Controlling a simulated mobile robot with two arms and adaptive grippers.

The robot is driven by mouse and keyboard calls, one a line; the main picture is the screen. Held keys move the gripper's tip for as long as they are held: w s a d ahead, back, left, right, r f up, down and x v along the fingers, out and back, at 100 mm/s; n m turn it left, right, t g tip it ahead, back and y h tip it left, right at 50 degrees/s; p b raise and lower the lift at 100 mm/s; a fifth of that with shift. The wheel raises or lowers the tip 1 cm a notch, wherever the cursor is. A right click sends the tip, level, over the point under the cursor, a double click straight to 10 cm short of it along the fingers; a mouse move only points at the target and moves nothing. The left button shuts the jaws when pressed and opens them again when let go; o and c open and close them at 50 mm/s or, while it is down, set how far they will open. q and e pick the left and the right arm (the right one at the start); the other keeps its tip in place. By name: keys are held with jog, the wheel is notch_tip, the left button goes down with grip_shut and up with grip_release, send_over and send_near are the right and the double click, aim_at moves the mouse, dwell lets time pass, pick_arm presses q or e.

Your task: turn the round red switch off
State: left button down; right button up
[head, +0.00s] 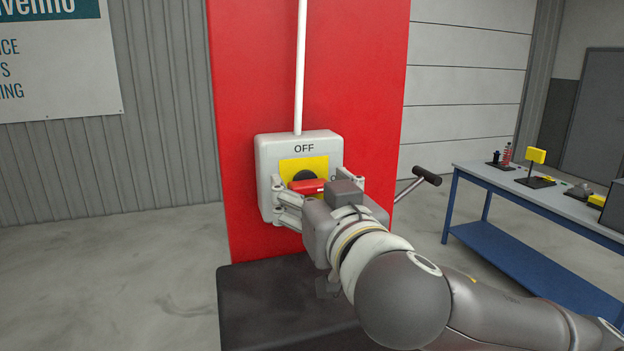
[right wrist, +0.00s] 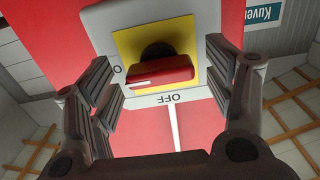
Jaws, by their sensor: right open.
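The round red switch (head: 306,186) has a red bar handle on a dark round hub in a yellow square plate (head: 317,164). The plate is on a light grey box (head: 267,165) with "OFF" printed above it in the head view. A second label right of the plate is partly hidden; only "O" reads. The handle lies about level. My right gripper (head: 305,193) is open, its fingers on either side of the handle. In the right wrist view, the handle (right wrist: 160,71) shows between the spread fingers (right wrist: 158,62), with gaps at both ends. My left gripper is out of view.
The box is fixed on a red pillar (head: 367,82) with a white conduit (head: 300,65) above. A dark block (head: 268,305) stands below. A lever with a black grip (head: 427,175) juts out at the right. A blue workbench (head: 530,207) with small items stands further right.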

jog(key=shift+w, duration=0.1)
jog(key=shift+c, duration=0.4)
jog(key=c, duration=0.9)
jog(key=shift+n, duration=0.3)
jog(key=n+b, duration=0.1)
jog(key=n, duration=0.1)
jog(key=shift+f+n, duration=0.1)
jog(key=shift+n, duration=0.3)
jog(key=n+b, duration=0.1)
jog(key=n, duration=0.9)
jog(key=shift+b, duration=0.4)
jog(key=shift+n, duration=2.2)
